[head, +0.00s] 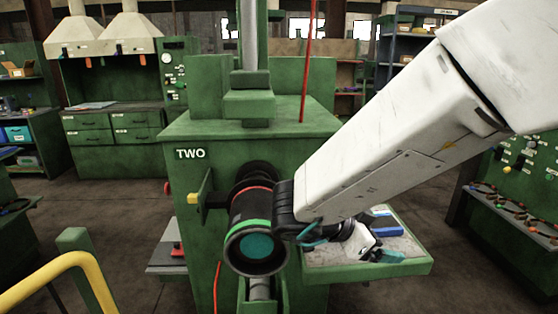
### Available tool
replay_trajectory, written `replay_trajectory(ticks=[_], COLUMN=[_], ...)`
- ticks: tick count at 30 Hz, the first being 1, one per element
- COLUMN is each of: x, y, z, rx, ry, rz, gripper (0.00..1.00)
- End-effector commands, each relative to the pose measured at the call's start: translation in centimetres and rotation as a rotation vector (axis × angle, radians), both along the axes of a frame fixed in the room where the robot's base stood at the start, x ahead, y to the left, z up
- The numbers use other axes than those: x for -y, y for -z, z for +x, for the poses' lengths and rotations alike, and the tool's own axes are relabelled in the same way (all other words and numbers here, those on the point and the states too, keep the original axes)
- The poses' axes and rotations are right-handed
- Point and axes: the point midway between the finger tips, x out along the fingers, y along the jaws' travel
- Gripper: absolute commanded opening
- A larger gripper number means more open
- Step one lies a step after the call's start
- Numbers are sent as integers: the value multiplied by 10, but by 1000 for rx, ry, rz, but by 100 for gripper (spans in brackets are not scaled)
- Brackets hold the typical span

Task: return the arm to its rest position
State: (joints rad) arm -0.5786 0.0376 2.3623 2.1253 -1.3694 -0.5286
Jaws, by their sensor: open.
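My white arm reaches in from the upper right, and its dark wrist is in front of the green machine marked TWO (270,148). My gripper (385,254) is over the tray at the machine's right side, open, with its teal tips partly hidden. A black sleeve-like cylinder (250,215) with a red ring, a green ring and a teal end face sticks out of the machine's front. My wrist is close beside its right side in the picture; I cannot tell whether they touch.
The green-rimmed tray (385,272) holds a blue item (386,226) near my gripper. A red upright rod (308,60) stands on the machine behind the arm. A yellow rail (55,280) is at lower left. Open floor (120,215) lies left of the machine.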

Motion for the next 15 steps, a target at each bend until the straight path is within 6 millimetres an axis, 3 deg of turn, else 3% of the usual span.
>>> replay_trajectory(ticks=[4, 8, 11, 15], x=[-4, -26, -49, -76], y=[-27, -63, -88, -105], z=[62, 97, 101, 76], rx=[226, 358, 387, 309], ry=[-290, -605, -852, -1167], rz=[161, 289, 362, 434], gripper=[90, 90, 90, 90])
